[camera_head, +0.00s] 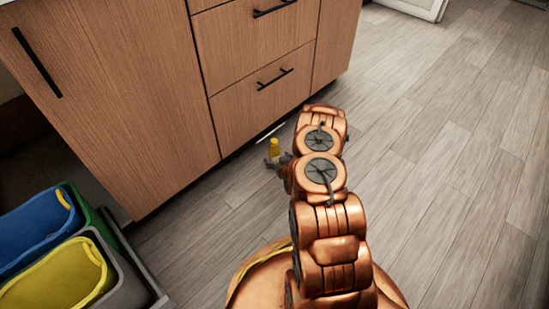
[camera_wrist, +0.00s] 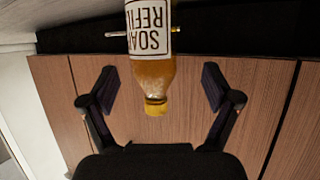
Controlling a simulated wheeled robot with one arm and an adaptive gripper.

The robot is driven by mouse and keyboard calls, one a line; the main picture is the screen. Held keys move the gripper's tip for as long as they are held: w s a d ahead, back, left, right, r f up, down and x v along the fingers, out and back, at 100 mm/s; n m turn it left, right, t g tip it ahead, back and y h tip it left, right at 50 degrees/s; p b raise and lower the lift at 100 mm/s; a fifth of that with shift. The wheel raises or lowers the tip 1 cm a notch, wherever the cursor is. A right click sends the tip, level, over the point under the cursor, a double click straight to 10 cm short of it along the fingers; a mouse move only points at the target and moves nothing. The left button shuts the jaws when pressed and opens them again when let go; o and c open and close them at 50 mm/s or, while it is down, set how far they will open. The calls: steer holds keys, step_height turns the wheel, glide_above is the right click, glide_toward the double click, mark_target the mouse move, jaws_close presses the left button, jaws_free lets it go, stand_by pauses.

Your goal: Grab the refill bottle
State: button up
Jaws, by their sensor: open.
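The refill bottle (camera_wrist: 152,72) is yellow-amber with a white label reading SOAP REFILL and a yellow cap. In the wrist view it appears upside down, between the two open fingers of my gripper (camera_wrist: 158,92), with a gap on each side. The picture does not show the fingers touching it. In the head view the bottle (camera_head: 274,150) looks small and upright near the floor by the cabinet base. My gripper (camera_head: 275,160) is right at it there, mostly hidden behind my copper arm.
A wooden cabinet (camera_head: 255,60) with black handles stands just behind the bottle. Blue and yellow-lined bins (camera_head: 118,262) stand at the lower left. The wood-plank floor (camera_head: 450,150) is clear to the right.

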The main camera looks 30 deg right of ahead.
mark_target(277, 155)
steer(key=b+x, duration=0.2)
steer(key=x, duration=0.1)
steer(key=b+x, duration=0.1)
steer(key=x, duration=0.1)
steer(key=shift+s+d+f, duration=0.15)
steer(key=shift+d+f, duration=0.05)
steer(key=shift+d, duration=0.1)
steer(key=shift+r, duration=0.1)
steer(key=c, duration=1.4)
steer(key=shift+o, duration=0.2)
